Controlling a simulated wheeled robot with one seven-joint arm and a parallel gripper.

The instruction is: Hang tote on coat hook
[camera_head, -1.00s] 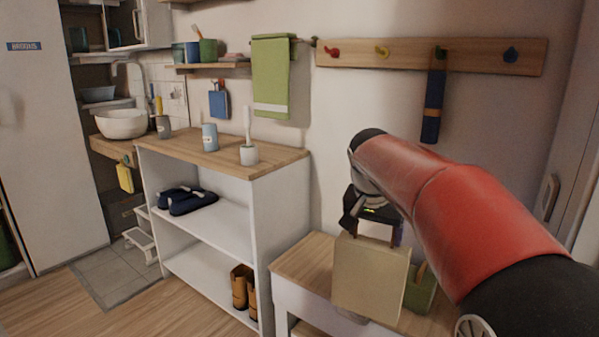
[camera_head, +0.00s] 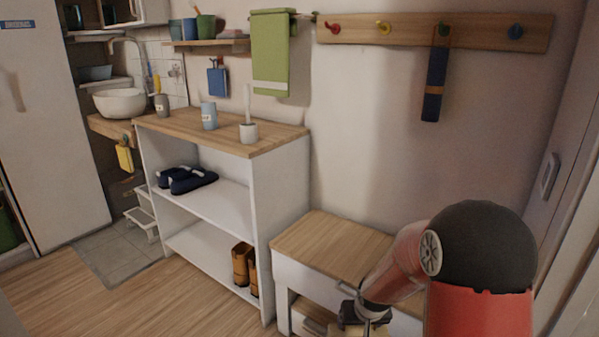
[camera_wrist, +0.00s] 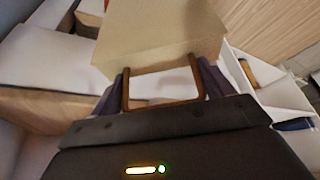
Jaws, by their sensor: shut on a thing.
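The tote (camera_wrist: 155,28) is a beige bag with a brown handle. My gripper (camera_wrist: 160,82) is shut on that handle, and the tote hangs beyond the fingers in the wrist view. In the head view my gripper (camera_head: 364,312) is low, at the bottom edge by the bench, and the tote is mostly cut off or hidden there. The coat rack (camera_head: 410,31) is high on the wall with a red hook (camera_head: 333,28), a yellow hook (camera_head: 383,27), a green hook (camera_head: 442,30) and a blue hook (camera_head: 515,31). A dark blue item (camera_head: 433,88) hangs from the green hook.
A wood-topped bench (camera_head: 330,245) stands below the rack, partly hidden by my arm. A white shelf unit (camera_head: 280,200) with a wooden top is to its left. A green towel (camera_head: 270,55) hangs left of the rack. A door (camera_head: 560,190) is at right. The wall below the rack is mostly clear.

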